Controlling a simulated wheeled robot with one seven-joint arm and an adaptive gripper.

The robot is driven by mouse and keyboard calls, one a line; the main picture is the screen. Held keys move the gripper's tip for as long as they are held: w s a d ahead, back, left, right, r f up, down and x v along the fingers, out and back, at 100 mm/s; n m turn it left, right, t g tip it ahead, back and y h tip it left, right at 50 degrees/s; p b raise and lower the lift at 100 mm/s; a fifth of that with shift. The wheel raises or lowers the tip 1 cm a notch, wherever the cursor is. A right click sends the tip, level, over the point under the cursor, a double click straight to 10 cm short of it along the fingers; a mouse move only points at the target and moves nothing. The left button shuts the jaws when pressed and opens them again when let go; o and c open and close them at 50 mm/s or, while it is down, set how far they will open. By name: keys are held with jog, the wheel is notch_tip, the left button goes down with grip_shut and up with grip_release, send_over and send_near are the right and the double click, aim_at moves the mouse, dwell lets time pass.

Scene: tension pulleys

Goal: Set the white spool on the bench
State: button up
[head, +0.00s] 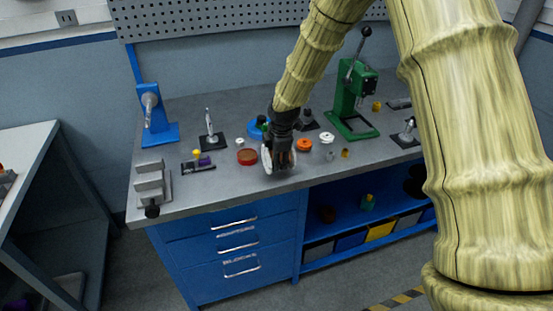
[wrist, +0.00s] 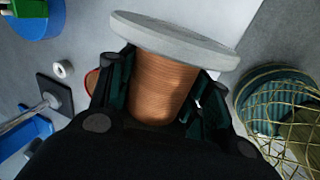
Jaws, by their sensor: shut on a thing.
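The white spool (wrist: 175,38) has a pale round flange and a copper-coloured wound core in the wrist view. In the head view its white disc (head: 266,160) shows on edge at my gripper. My gripper (wrist: 160,95) is shut around the wound core, with a dark finger on each side. In the head view my gripper (head: 281,158) points down over the front middle of the grey bench (head: 220,196). I cannot tell whether the spool touches the bench top. The spool's other end is hidden by my gripper.
A red dish (head: 247,157) lies just left of the spool. An orange round piece (head: 304,144) and a small white piece (head: 327,138) are close on the right. A green press (head: 352,100) stands behind right, a blue stand (head: 157,125) far left. The front-left strip is clear.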

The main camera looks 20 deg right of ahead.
jog(key=shift+f, duration=0.75)
jog(key=o, duration=1.3)
jog(key=shift+f, duration=0.1)
jog(key=shift+o, duration=0.2)
jog(key=b+v, duration=0.2)
jog(key=v, duration=1)
